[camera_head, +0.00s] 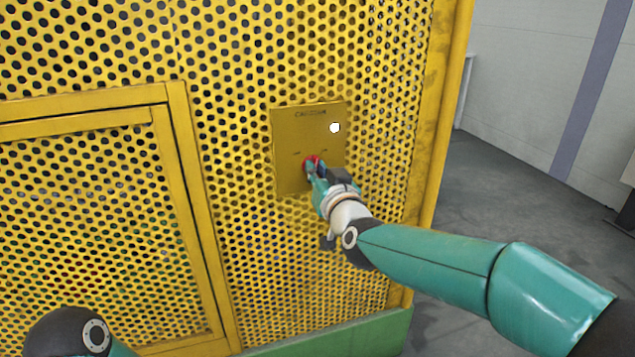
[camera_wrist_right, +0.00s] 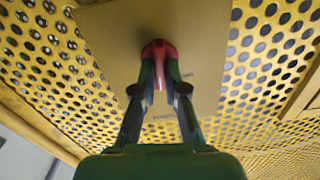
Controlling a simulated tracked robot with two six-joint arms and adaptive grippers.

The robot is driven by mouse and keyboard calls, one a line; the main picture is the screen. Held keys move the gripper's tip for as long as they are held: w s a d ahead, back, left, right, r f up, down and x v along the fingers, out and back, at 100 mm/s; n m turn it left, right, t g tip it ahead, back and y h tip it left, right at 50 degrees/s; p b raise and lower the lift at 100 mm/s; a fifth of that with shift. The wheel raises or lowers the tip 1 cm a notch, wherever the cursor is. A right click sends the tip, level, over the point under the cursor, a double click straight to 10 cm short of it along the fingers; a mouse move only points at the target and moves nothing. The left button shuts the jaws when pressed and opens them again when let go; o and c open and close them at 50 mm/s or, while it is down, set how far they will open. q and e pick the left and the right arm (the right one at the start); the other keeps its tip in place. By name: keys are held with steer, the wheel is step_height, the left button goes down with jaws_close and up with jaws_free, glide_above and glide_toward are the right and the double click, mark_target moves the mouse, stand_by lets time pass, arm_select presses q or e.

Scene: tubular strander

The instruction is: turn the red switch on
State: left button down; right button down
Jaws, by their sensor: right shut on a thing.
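The red switch (camera_head: 311,161) is a small red knob on a yellow plate (camera_head: 291,135) fixed to a perforated yellow panel. My right gripper (camera_head: 314,168) reaches the plate from the lower right and is shut on the knob, hiding much of it. In the right wrist view the red switch (camera_wrist_right: 158,50) sits between the two fingers of my right gripper (camera_wrist_right: 159,75), which touch it from both sides. My left gripper is not seen; only part of my left arm shows at the bottom left.
A round white light (camera_head: 335,127) sits on the plate above and right of the switch. The yellow perforated panel (camera_head: 235,60) fills the left and middle, with a framed door (camera_head: 180,150) at left. Open grey floor (camera_head: 500,190) lies to the right.

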steer(key=shift+d+f+m+b, duration=0.1)
steer(key=shift+m+b, duration=1)
steer(key=shift+m, duration=0.75)
steer(key=shift+d+f+m+b, duration=0.1)
steer(key=shift+m+b, duration=0.95)
steer(key=shift+m, duration=0.8)
steer(key=c, duration=1.2)
jaws_free()
steer(key=shift+r, duration=0.1)
steer(key=v, duration=1.2)
